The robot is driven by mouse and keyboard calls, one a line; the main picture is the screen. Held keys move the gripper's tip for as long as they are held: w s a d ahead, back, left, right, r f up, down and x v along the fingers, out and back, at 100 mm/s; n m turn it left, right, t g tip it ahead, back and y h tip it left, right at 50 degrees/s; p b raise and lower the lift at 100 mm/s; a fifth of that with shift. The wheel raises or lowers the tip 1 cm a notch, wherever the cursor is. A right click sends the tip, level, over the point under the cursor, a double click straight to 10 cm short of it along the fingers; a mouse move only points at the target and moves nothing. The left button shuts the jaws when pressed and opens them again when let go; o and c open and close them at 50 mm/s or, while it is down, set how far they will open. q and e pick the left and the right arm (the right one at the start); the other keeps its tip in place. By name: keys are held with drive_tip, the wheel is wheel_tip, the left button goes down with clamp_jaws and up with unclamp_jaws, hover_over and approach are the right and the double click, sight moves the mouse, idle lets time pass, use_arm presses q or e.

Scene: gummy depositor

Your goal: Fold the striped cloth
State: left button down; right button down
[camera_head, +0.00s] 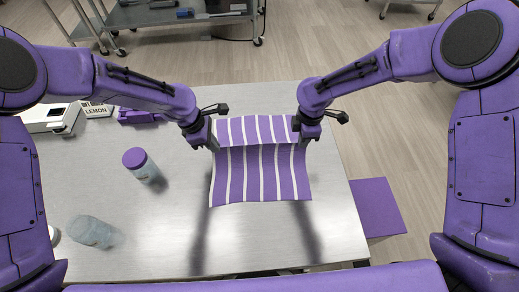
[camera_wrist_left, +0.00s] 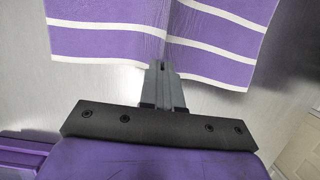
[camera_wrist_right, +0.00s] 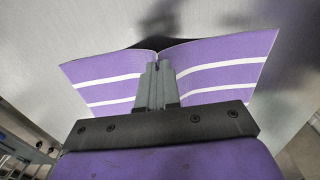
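The purple cloth with white stripes (camera_head: 260,175) lies near the middle of the metal table. Its far part is raised, with a crease running across between my two grippers. My left gripper (camera_head: 213,146) is shut on the cloth's left edge; in the left wrist view its fingers (camera_wrist_left: 161,68) pinch the striped fabric (camera_wrist_left: 100,42). My right gripper (camera_head: 301,139) is shut on the right edge; in the right wrist view its fingers (camera_wrist_right: 157,68) pinch the fabric (camera_wrist_right: 215,62) at the crease. The near part of the cloth hangs toward the table's front.
A jar with a purple lid (camera_head: 140,164) and a clear bluish bag-like item (camera_head: 92,232) stand left of the cloth. A box labelled LEMON (camera_head: 97,109) and a white device (camera_head: 50,118) are at the back left. The table's front right is clear.

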use_arm(q)
drive_tip(key=shift+w, duration=0.1)
